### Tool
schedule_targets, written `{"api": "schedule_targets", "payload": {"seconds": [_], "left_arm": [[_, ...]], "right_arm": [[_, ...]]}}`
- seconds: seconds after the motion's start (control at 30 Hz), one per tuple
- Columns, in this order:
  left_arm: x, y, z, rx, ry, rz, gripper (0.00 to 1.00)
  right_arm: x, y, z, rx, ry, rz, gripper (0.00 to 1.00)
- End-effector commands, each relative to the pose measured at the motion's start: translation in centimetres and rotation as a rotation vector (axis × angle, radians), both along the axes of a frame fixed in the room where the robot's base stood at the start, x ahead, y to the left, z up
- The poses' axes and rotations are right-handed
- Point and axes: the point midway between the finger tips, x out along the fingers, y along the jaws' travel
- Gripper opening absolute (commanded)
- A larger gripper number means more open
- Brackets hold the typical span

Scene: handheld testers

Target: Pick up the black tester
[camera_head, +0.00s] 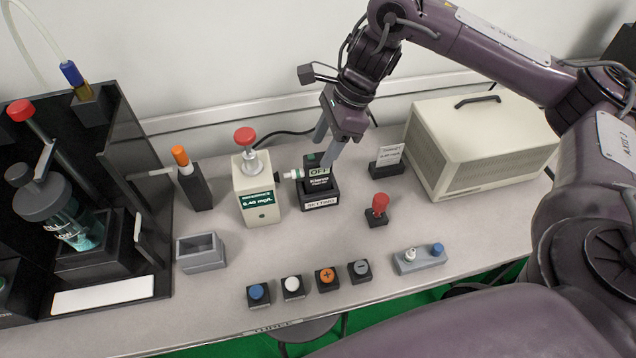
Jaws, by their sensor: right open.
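The black tester (315,184) stands upright near the middle of the table, with a small "OFF" display and a green button on top. It sits in a black base with a white label (320,203) on its front. My right gripper (324,152) points down from above, open, with its grey fingertips close to the top of the tester. One finger overlaps the tester's upper right edge in the view. I cannot tell whether the fingers touch it. My left gripper is not in view.
A cream meter (256,195) with a red knob stands close left of the tester. A large cream box (470,150) is at the back right. A red-knobbed stand (377,210) is to the right. Several button blocks (326,280) line the front edge. A black rack (125,120) fills the left.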

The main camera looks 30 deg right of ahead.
Motion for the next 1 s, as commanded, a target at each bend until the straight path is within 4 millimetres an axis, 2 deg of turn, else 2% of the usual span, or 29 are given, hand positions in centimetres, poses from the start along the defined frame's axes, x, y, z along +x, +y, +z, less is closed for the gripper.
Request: {"api": "schedule_targets", "payload": {"seconds": [0.03, 0.13, 0.23, 0.4, 0.5, 0.73, 1.0], "left_arm": [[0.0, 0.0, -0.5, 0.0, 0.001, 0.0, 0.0], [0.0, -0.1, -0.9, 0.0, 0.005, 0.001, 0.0], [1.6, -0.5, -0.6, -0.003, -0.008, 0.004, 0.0], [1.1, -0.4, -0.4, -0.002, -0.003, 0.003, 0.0], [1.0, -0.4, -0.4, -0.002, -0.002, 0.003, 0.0], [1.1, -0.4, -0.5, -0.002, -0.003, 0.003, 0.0], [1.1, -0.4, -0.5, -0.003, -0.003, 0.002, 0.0]], "right_arm": [[0.0, 0.3, -0.9, 0.0, 0.002, 0.001, 0.51], [0.0, 0.6, -1.9, 0.002, 0.003, 0.0, 0.51], [0.0, 1.1, -3.1, 0.001, 0.004, 0.001, 0.51], [0.2, 1.9, -5.1, 0.001, 0.003, -0.001, 0.51], [0.3, 2.1, -5.8, -0.001, 0.001, -0.002, 0.51], [0.3, 2.1, -5.9, 0.0, -0.001, -0.001, 0.51], [0.3, 2.1, -5.9, 0.0, 0.0, -0.002, 0.16]]}}
